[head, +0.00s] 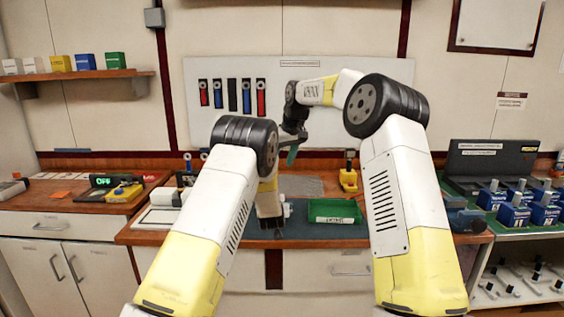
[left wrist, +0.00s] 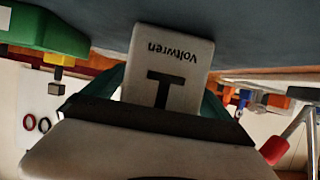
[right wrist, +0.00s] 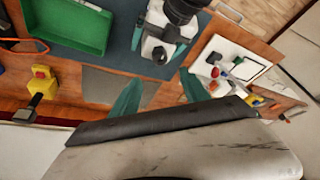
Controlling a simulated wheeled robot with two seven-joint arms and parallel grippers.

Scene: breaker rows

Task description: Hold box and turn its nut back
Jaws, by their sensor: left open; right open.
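A pale grey box (left wrist: 168,65), marked "Voltwren" with a black T-shaped sign, sits on the dark mat (left wrist: 250,30) in the left wrist view. The teal fingers of my left gripper (left wrist: 165,95) stand on either side of it, open. In the head view my left gripper (head: 270,218) points down over the mat; a small pale part of the box (head: 288,209) shows beside it. In the right wrist view the box (right wrist: 153,46) shows a dark round spot; I cannot tell if that is the nut. My right gripper (right wrist: 160,95) is open and empty, raised behind the box.
A green tray (head: 333,210) stands right of the box on the mat. A yellow stand (head: 348,180) is behind it. A white board (head: 163,197) lies to the left. Blue boxes (head: 513,212) fill the right shelf. A wall panel (head: 220,130) holds red, blue and black pieces.

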